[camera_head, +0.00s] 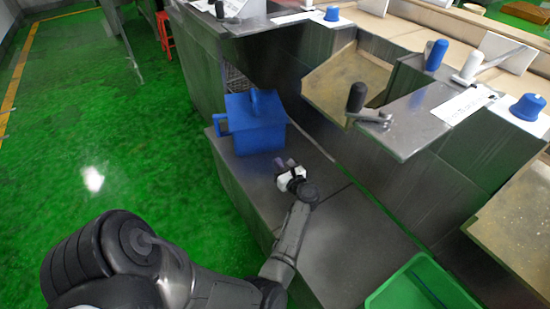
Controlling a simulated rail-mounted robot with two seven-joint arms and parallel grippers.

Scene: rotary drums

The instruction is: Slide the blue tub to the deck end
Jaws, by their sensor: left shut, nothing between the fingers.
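The blue tub (258,133) stands on the low grey metal deck (345,235), close to the deck's far end. It is box-shaped, with a handle on its left side and a raised blue piece on top. My left gripper (282,163) is shut and empty just on the near side of the tub, low over the deck. Its fingertips point at the tub's near face; I cannot tell whether they touch it. My right gripper is not in view.
A green tray (420,290) sits at the deck's near right. Metal machine housings with a black-handled lever (356,97) and blue knobs (528,107) rise along the right. Green floor is open on the left. A red stool (164,35) stands far back.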

